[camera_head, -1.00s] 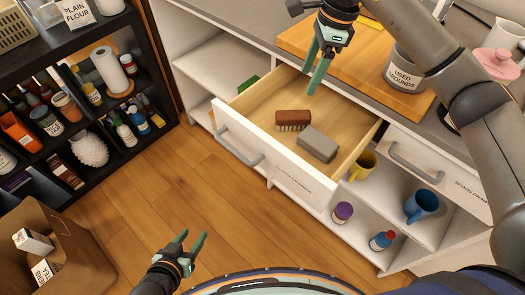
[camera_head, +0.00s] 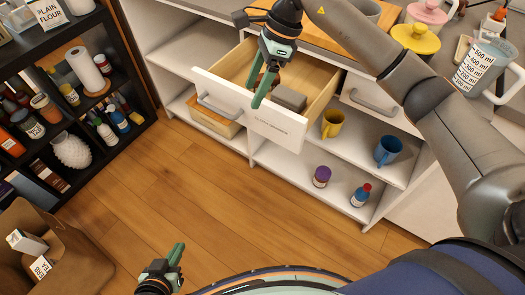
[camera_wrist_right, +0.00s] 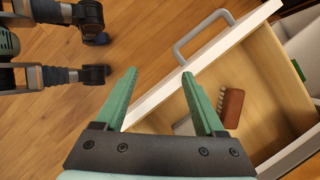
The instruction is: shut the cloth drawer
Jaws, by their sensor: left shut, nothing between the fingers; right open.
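The cloth drawer (camera_head: 285,134) stands open, its white front pulled out from the cabinet; the front's top edge also shows in the right wrist view (camera_wrist_right: 222,54). Its grey handle (camera_head: 217,111) is left of my right gripper (camera_head: 262,98), which is open at the front panel. In the wrist view the fingers (camera_wrist_right: 160,98) straddle the line of the front's edge; I cannot tell whether they touch it. A grey block (camera_head: 291,97) lies inside the drawer. My left gripper (camera_head: 177,260) is shut and empty, low over the floor.
A yellow mug (camera_head: 332,123), a blue mug (camera_head: 388,150) and two small bottles stand on shelves right of the drawer. The spoon drawer's handle (camera_head: 372,101) is nearby. A dark shelf (camera_head: 100,160) and a brown box (camera_head: 70,255) stand left. The floor between is clear.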

